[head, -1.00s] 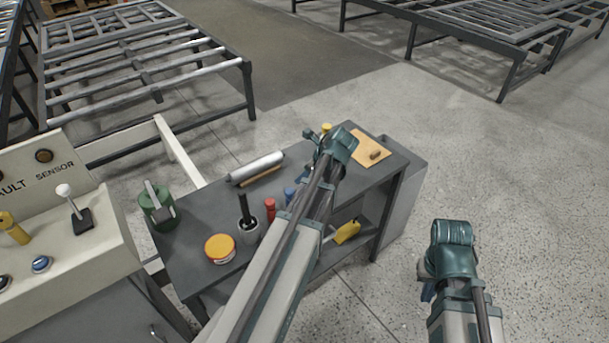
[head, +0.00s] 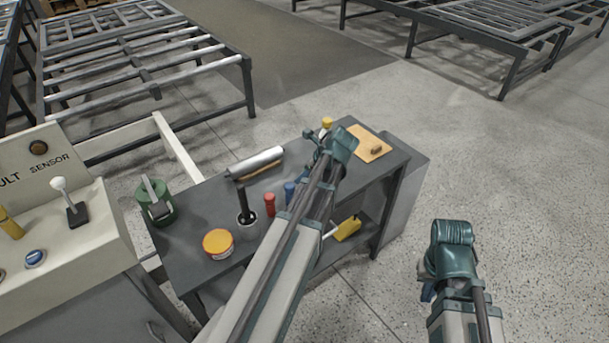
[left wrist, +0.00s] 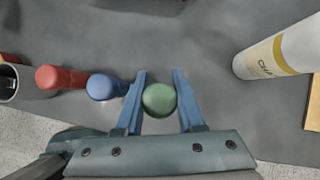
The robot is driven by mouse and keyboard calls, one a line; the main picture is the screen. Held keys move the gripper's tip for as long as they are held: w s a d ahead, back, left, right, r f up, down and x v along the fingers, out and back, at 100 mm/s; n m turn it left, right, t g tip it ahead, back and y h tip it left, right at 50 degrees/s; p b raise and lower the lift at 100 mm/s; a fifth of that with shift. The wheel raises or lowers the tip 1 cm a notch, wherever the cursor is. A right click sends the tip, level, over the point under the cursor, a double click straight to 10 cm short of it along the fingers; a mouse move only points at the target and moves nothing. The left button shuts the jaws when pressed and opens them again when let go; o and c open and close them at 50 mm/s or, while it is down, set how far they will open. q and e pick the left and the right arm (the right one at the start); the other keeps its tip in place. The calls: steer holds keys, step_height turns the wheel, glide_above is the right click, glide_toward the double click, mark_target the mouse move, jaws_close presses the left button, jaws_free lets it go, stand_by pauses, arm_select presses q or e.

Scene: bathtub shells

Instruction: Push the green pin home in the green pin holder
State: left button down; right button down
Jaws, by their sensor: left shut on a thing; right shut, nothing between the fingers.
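The green pin (left wrist: 159,100) shows from above as a round green top between the blue fingers of my left gripper (left wrist: 159,84) in the left wrist view. The gripper is shut on it. The green pin holder is hidden beneath the pin, so I cannot tell how deep the pin sits. In the head view my left gripper (head: 312,160) is low over the workbench, and my own arm hides the pin. My right gripper (head: 427,291) is shut and empty, off the bench to the right, mostly hidden by its wrist.
A blue pin (left wrist: 103,87) and a red pin (left wrist: 60,77) stand left of the green one. A white bottle (left wrist: 282,52) stands to the right. The dark bench (head: 190,210) also carries a yellow-lidded tub (head: 217,242), a silver roll (head: 257,161) and a green can (head: 155,203).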

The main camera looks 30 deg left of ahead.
arm_select(q)
steer(key=shift+f+b, duration=1.15)
steer(key=shift+f, duration=0.15)
steer(key=shift+c, duration=2.2)
jaws_free()
steer(key=shift+r, duration=0.1)
steer(key=w+p+v, duration=0.1)
steer(key=p+v, duration=1)
steer(key=v, duration=0.2)
steer(key=shift+s+d+r+p, duration=0.15)
steer(key=shift+s+r+p, duration=0.2)
steer(key=shift+s, duration=0.15)
steer(key=s+d+f+n+h, duration=0.1)
steer(key=s+d+n, duration=0.4)
steer(key=d, duration=0.3)
steer(key=s+d+n+h, duration=0.2)
steer(key=s+d+n, duration=0.3)
steer(key=d, duration=0.3)
steer(key=s+d+f+n+g+h, duration=0.1)
steer(key=s+d+n+h, duration=0.1)
steer(key=s+d+n, duration=0.3)
steer(key=s+d, duration=0.1)
steer(key=d, duration=0.2)
steer(key=shift+d+f+n+p, duration=0.3)
steer(key=shift+f+n+p, duration=0.05)
steer(key=shift+n, duration=0.05)
